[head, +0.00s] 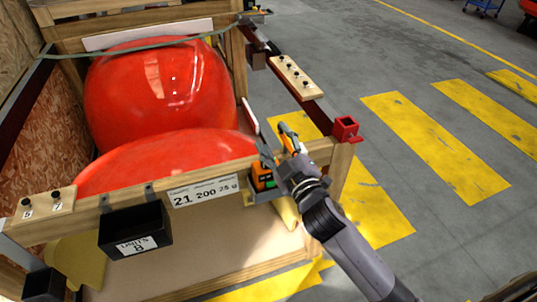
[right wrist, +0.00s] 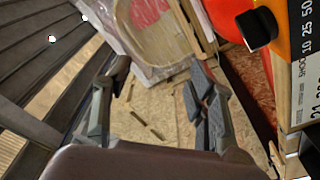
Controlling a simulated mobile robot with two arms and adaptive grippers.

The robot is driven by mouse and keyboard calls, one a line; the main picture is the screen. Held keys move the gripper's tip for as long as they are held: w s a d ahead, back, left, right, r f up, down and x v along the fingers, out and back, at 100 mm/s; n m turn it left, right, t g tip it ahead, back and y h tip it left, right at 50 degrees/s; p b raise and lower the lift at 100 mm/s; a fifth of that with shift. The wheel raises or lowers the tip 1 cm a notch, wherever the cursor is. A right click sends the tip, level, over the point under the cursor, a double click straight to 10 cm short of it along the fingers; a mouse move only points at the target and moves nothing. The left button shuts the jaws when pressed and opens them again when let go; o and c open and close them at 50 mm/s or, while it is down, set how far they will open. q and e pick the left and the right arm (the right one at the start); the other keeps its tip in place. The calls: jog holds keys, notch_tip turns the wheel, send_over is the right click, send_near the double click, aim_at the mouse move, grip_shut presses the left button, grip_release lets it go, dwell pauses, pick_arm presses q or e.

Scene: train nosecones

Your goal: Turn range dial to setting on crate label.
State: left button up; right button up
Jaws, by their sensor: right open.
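The crate label (head: 205,191) is a white strip on the crate's front wooden rail (head: 110,203); it reads about "21 200 25 g". Right of it sits a small orange and black device (head: 262,177), partly beside my right gripper. In the right wrist view this orange device (right wrist: 297,22) shows at the top right, with a black range dial (right wrist: 258,28) and a scale with 10, 25, 50. Which mark the dial points to I cannot tell. My right gripper (head: 277,142) is open and empty above the rail; its spread fingers (right wrist: 160,85) are left of the dial. My left gripper is out of view.
Two glossy red nosecones (head: 160,85) fill the crate. A black units bin (head: 135,229) hangs on the front. A red bracket (head: 345,129) tops the right corner post, and a pegged board (head: 297,77) lies on the right rail.

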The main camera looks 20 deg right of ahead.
jog(key=s+a+r+n+t+y, duration=0.1)
jog(key=a+r+n+y, duration=0.3)
jog(key=r+n+y, duration=0.3)
jog(key=a+r+n+y, duration=0.4)
jog(key=r+n, duration=0.1)
jog(key=r, duration=0.3)
jog(key=s+a+r+n+g+y, duration=0.2)
jog(key=s+a+n+g+y, duration=0.15)
jog(key=n+g, duration=0.45)
jog(key=s+a+r+n+g+y, duration=0.2)
jog(key=s+a+n+g+y, duration=0.25)
jog(key=n, duration=0.55)
jog(key=w+d+f+n+g+h, duration=0.3)
jog(key=f+n+g+h, duration=0.25)
jog(key=f+h, duration=0.2)
jog(key=w+d+f+t+h, duration=0.1)
jog(key=w+d+h, duration=0.1)
jog(key=d+h, duration=0.5)
jog(key=w+d+f+h, duration=0.2)
jog(key=d+h, duration=0.1)
jog(key=d, duration=0.8)
jog(key=p+x, duration=0.1)
jog(key=x, duration=0.4)
jog(key=p+x, duration=0.1)
jog(key=x, duration=0.5)
jog(key=a+p+x, duration=0.1)
jog(key=p+x, duration=0.1)
jog(key=x, duration=0.4)
jog(key=shift+w, duration=0.25)
